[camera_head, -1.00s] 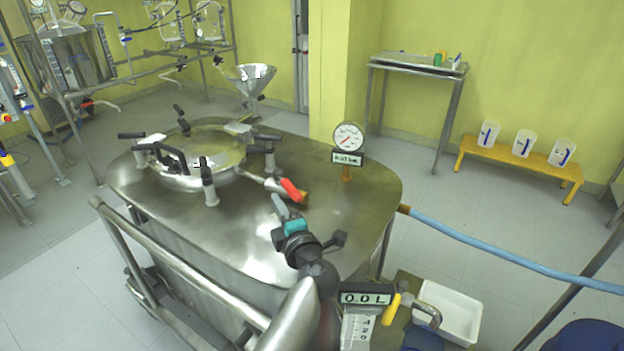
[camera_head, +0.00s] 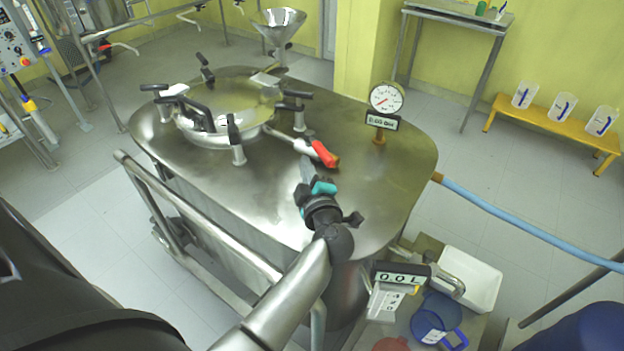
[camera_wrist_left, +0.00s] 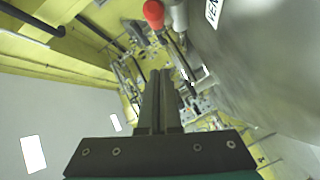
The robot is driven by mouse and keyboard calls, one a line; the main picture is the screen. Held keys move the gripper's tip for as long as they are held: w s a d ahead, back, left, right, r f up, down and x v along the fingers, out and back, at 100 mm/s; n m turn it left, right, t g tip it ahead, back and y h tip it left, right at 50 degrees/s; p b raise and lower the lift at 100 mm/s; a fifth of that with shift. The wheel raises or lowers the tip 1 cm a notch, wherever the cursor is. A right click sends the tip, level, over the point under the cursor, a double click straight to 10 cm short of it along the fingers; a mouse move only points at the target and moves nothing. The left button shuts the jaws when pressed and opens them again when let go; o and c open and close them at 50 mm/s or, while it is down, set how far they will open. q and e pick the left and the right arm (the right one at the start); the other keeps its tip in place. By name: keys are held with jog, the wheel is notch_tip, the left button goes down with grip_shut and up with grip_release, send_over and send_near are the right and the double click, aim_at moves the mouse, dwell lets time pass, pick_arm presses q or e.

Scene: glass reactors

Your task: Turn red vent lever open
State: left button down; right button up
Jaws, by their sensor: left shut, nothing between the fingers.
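The red vent lever (camera_head: 323,153) sits on a silver valve pipe on top of the steel reactor vessel (camera_head: 390,185), in the middle of the head view. My left gripper (camera_head: 306,164) has slim grey fingers, teal parts and a black body. Its fingertips are just left of and below the lever in the head view, with nothing between them. In the left wrist view the shut fingers (camera_wrist_left: 163,74) point forward. A red rounded end (camera_wrist_left: 153,13) shows above and left of the tips, next to a partly cut label (camera_wrist_left: 212,11). Contact with the lever is unclear. My right gripper is not in view.
A pressure gauge (camera_head: 386,97) stands on the vessel right of the lever. The clamped round lid (camera_head: 225,105) and its black handles are to the left. A metal rail (camera_head: 210,225) runs along the vessel's near side. A blue hose (camera_head: 515,222) leaves at right.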

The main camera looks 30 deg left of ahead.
aim_at(319, 148)
pick_arm(q)
jog(key=x, duration=0.3)
jog(key=shift+w+a+f+b, duration=0.1)
jog(key=shift+w+f+b, duration=0.05)
jog(key=shift+w+b, duration=0.25)
jog(key=shift+w+d+f+b, duration=0.6)
jog(key=shift+w+d, duration=0.1)
jog(key=shift+w, duration=0.05)
jog(key=shift+w+d+f, duration=0.15)
jog(key=shift+w+d, duration=0.1)
jog(key=shift+w, duration=0.15)
